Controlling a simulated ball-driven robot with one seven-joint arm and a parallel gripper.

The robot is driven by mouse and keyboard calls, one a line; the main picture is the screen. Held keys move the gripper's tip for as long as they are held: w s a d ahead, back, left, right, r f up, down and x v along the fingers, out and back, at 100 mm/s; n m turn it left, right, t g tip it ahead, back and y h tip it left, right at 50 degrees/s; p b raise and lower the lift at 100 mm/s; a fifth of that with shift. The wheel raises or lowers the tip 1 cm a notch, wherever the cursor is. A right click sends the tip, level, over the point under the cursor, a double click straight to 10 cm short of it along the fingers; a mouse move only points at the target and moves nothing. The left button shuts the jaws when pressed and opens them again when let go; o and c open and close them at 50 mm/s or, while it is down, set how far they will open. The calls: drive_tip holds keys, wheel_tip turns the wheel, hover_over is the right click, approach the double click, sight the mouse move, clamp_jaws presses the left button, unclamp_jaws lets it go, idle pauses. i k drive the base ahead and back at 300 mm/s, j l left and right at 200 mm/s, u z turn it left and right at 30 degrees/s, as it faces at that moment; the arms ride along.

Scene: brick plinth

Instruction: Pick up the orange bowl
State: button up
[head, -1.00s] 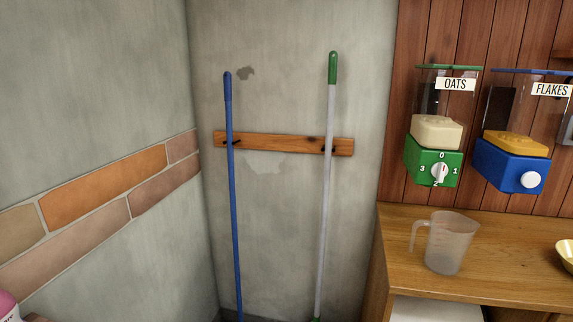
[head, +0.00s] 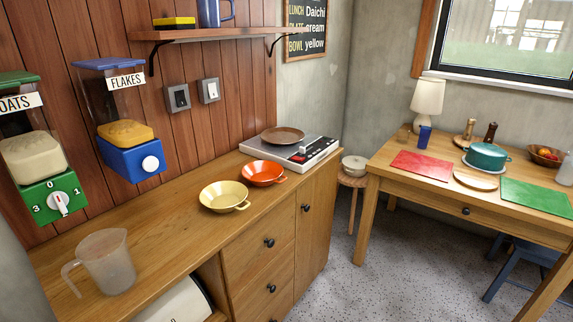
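The orange bowl (head: 263,173) sits upright on the wooden counter, in the middle of the head view. It is shallow, with a small handle on its right side. A yellow bowl (head: 224,196) of similar shape stands just in front of it, to the left. Both bowls look empty. My gripper is not in view.
Behind the orange bowl a hot plate (head: 312,151) carries a brown plate (head: 283,135). A clear measuring jug (head: 106,262) stands at the counter's near left. Dispensers (head: 131,150) and a shelf (head: 222,34) hang above. A table (head: 424,183) stands right, past open floor (head: 385,280).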

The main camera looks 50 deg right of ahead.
sight(261, 174)
drive_tip(key=z, duration=0.85)
drive_tip(key=l+u, duration=0.1)
drive_tip(key=u, duration=0.6)
drive_tip(key=i+l+u, duration=0.15)
drive_tip(key=l+u, duration=0.25)
drive_tip(key=l, duration=0.15)
drive_tip(key=i+l+u, duration=0.1)
drive_tip(key=l+u, duration=0.25)
drive_tip(key=l, duration=0.25)
drive_tip(key=l+u, duration=0.4)
drive_tip(key=l, duration=0.2)
